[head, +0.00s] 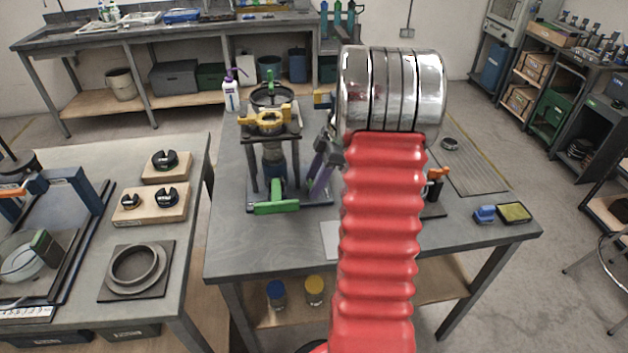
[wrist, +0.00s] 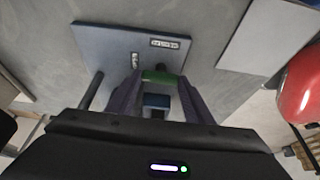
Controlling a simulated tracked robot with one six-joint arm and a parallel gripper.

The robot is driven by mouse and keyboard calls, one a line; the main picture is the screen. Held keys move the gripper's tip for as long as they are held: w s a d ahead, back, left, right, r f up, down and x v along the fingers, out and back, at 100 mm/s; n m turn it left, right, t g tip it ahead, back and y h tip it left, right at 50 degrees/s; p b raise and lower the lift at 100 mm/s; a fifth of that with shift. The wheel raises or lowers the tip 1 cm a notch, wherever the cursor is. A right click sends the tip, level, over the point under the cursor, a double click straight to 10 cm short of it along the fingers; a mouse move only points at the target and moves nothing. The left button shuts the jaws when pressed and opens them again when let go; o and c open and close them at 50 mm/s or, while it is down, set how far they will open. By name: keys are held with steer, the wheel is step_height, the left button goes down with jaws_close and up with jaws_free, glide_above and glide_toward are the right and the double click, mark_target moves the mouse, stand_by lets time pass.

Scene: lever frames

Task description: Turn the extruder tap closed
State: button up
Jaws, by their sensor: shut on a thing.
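The extruder (head: 269,122) stands upright on the middle table, with a yellow collar, a black wheel on top and dark posts on a dark blue base plate (wrist: 110,50). A green tap handle (head: 277,207) shows low at its front. My gripper (head: 317,182) has purple fingers and is at the extruder's right side, low by the base. In the wrist view my gripper (wrist: 160,82) is shut on a green piece (wrist: 158,77), which looks like part of the tap handle. A blue part (wrist: 156,101) lies between the fingers. The exact contact is hidden in the head view.
My red arm hides part of the table's middle. A purple-topped bottle (head: 231,95) stands behind the extruder. Wooden blocks (head: 150,204) stand on the left table.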

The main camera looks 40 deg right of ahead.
steer(key=shift+r, duration=0.1)
steer(key=m+t+h, duration=0.1)
steer(key=m, duration=0.3)
steer(key=m+h, duration=0.1)
steer(key=m, duration=0.1)
steer(key=m+t, duration=0.1)
steer(key=m, duration=0.1)
steer(key=shift+s+a+m+h, duration=0.1)
steer(key=shift+a+m+h, duration=0.1)
steer(key=shift+m+h, duration=0.2)
steer(key=m, duration=0.1)
steer(key=m+h, duration=0.1)
steer(key=m, duration=0.1)
steer(key=m+h, duration=0.1)
steer(key=m, duration=0.1)
steer(key=shift+a+r, duration=0.1)
steer(key=shift+a, duration=0.15)
steer(key=shift+a+m+g+h, duration=0.15)
steer(key=shift+m+h, duration=0.15)
steer(key=shift+m, duration=0.55)
steer(key=shift+m+g+h, duration=0.15)
steer(key=shift+m+h, duration=0.15)
steer(key=shift+m, duration=0.95)
steer(key=o, duration=1.1)
steer(key=shift+c, duration=0.2)
